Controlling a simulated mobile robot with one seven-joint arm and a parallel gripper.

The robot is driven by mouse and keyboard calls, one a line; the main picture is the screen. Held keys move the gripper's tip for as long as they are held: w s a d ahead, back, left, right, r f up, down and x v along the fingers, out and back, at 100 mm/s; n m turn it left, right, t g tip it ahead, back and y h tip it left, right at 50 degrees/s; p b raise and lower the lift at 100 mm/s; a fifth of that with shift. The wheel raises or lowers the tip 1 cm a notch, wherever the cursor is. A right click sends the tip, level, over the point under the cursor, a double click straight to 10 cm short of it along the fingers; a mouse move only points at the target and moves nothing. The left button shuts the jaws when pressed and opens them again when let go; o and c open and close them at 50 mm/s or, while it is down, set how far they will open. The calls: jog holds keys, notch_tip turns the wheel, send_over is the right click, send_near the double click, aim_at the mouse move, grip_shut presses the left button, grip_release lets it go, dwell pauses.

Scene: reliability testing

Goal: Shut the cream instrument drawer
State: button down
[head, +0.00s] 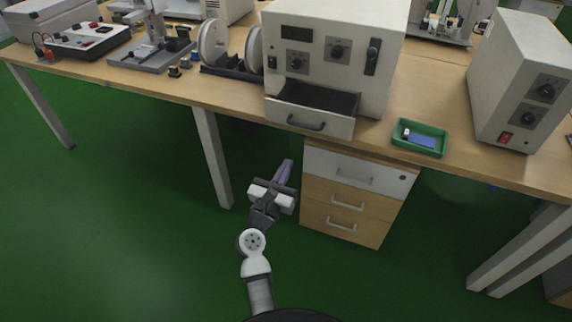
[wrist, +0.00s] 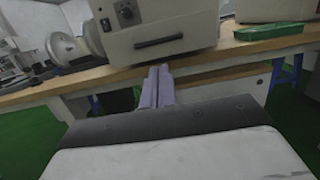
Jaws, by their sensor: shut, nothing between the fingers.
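The cream instrument (head: 330,40) stands on the wooden bench. Its drawer (head: 309,118) is pulled out at the bottom of the front, with a dark handle (head: 306,124) and an open, dark inside. In the wrist view the drawer front (wrist: 165,43) and its handle (wrist: 158,41) show ahead, above the fingertips. My gripper (head: 287,166) is shut and empty, below and in front of the bench edge, apart from the drawer. Its pale purple fingers also show together in the wrist view (wrist: 158,72).
A green tray (head: 419,138) with small items lies right of the drawer, near the bench edge. A cabinet (head: 352,194) with several drawers stands under the bench. Two reels (head: 214,42) stand left of the instrument. Another cream box (head: 522,85) stands at right.

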jog(key=p+x, duration=0.2)
jog(key=x, duration=0.9)
jog(key=shift+w, duration=0.2)
jog(key=b, duration=0.3)
send_near(316, 105)
jog(key=w+d+r, duration=0.2)
jog(key=w, duration=0.1)
jog(key=w+r, duration=0.1)
jog(key=r, duration=0.1)
jog(key=shift+w+d, duration=0.2)
jog(key=shift+d, duration=0.2)
jog(key=shift+w+r, duration=0.1)
jog(key=shift+r, duration=0.4)
jog(key=v, duration=1.4)
jog(key=shift+f, duration=0.35)
